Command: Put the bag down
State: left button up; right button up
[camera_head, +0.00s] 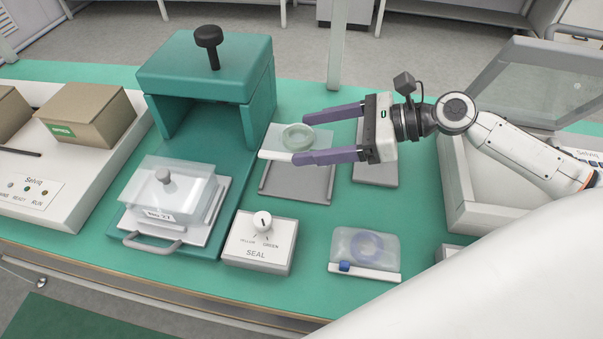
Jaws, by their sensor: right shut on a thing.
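A clear bag (277,140) with a pale green ring in it and a white bar along its front edge is at the middle of the table. A second clear bag (385,246) with a blue ring and a blue slider lies at the front right. My left gripper is not in view.
A green press (205,70) with a clear-covered tray (170,190) stands to the left. A SEAL knob box (260,243) is in front. Another grey plate (376,172) is partly under my right gripper. A lidded bin (470,190) is at the right.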

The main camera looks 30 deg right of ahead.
aim_at(313, 178)
notch_tip(313, 178, down, 10)
jog(key=shift+w+d+r+b, duration=0.1)
jog(key=shift+b, duration=0.9)
jog(key=o, duration=1.1)
jog(key=shift+c, duration=0.2)
jog(key=p+v, duration=0.1)
jog(key=v, duration=1.1)
